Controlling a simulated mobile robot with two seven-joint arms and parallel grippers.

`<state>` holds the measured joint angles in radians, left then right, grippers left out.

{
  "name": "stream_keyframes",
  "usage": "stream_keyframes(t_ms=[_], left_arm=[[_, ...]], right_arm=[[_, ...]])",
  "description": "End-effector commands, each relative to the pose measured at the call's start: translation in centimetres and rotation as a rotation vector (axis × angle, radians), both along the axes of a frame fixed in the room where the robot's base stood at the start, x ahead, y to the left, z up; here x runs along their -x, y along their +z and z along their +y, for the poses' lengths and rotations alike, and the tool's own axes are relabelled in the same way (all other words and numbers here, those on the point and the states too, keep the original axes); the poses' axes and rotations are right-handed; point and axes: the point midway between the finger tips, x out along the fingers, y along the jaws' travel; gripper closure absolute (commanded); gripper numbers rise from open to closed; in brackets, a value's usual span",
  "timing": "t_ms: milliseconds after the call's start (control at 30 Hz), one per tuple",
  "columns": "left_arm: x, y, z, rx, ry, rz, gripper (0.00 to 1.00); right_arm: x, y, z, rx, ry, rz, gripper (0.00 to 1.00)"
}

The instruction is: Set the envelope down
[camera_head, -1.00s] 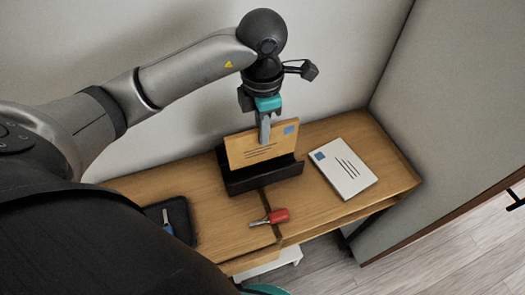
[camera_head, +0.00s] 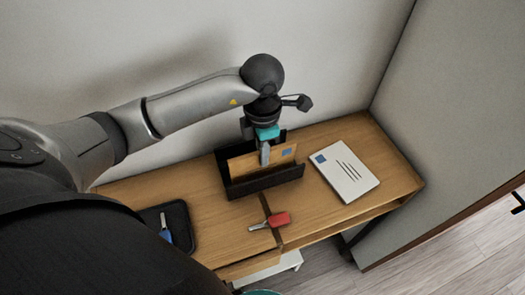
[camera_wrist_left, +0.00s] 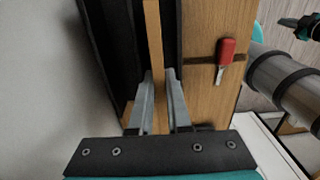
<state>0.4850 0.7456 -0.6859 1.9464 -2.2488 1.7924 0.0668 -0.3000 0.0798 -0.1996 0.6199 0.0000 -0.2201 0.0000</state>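A white envelope (camera_head: 344,170) lies flat to the right of the holder. A red-handled tool (camera_head: 278,220) lies in front, and a black tray (camera_head: 181,222) with a blue item is at the left. Walls stand behind and right of the wooden desk (camera_head: 215,238).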

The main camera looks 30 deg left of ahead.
Motion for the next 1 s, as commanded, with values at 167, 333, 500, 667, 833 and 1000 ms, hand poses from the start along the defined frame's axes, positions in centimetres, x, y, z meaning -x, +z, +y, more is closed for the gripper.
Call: stream_keyframes(t_ms=[167,333,500,667,833,1000], left_arm=[[0.0,0.0,0.0,-0.001,0.0,0.001,0.64],[0.0,0.0,0.0,-0.001,0.0,0.001,0.56],[0.0,0.1,0.0,-0.001,0.0,0.001,0.56],[-0.1,1.6,0.1,-0.002,0.0,-0.003,0.56],[-0.1,5.3,0.0,-0.001,-0.002,-0.006,0.56],[-0.1,9.0,0.1,-0.001,0.001,-0.005,0.56]], right_arm=[[0.0,0.0,0.0,0.0,0.0,0.0,1.0],[0.0,0.0,0.0,0.0,0.0,0.0,1.0],[0.0,0.1,0.0,0.0,0.0,0.0,1.0],[0.0,0.6,0.0,0.0,0.0,-0.001,1.0],[0.0,1.1,0.0,0.0,0.0,-0.001,1.0],[0.0,1.5,0.0,-0.001,0.0,-0.001,1.0]])
